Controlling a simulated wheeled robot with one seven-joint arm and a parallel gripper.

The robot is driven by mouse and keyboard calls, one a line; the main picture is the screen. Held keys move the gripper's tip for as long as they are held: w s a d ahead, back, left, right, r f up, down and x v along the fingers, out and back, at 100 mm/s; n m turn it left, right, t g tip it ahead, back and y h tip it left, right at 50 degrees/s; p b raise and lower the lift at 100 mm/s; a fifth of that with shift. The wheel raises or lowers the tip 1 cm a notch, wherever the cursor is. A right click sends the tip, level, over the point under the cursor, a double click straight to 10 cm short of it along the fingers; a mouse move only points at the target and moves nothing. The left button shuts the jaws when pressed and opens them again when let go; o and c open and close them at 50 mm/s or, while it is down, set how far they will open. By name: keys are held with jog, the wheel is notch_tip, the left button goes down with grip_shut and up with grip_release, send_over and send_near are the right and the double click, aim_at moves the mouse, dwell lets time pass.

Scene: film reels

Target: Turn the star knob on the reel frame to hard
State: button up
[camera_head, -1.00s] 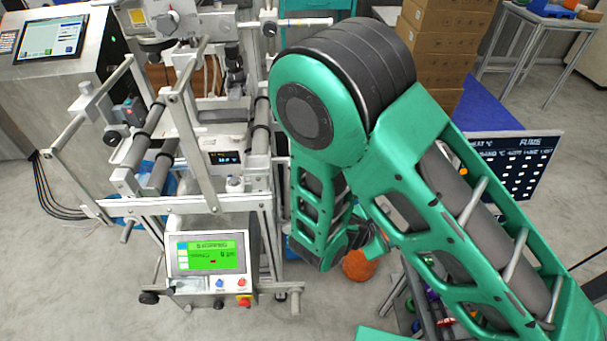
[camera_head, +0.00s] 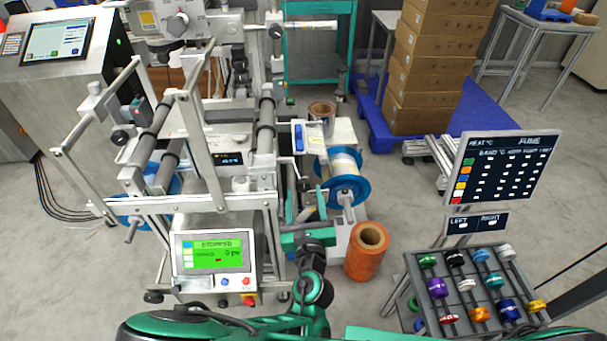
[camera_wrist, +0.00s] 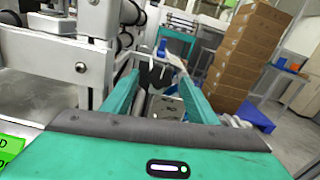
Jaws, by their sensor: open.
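The reel frame (camera_head: 258,200) is a pale metal frame with dark rollers, left of centre in the head view; part of it also shows at the left of the wrist view (camera_wrist: 70,50). My gripper (camera_head: 306,232) is low at the frame's right side, and its fingertips are hard to make out there. In the wrist view my gripper (camera_wrist: 160,82) is open, with teal fingers reaching forward. A dark lobed shape, which looks like the star knob (camera_wrist: 156,74), shows between the far finger ends. I cannot tell whether they touch it. The knob's setting is not readable.
A green display (camera_head: 215,253) reads STOPPED on the frame's front. A blue reel (camera_head: 343,183) and an orange roll (camera_head: 367,252) stand close right of my gripper. A rack of coloured spools (camera_head: 470,290) and a dark board (camera_head: 510,170) are at right. Boxes (camera_head: 432,65) stand behind.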

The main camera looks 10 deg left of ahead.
jog(key=x, duration=0.9)
jog(key=shift+d, duration=0.1)
jog(key=c, duration=1.1)
jog(key=shift+o, duration=0.2)
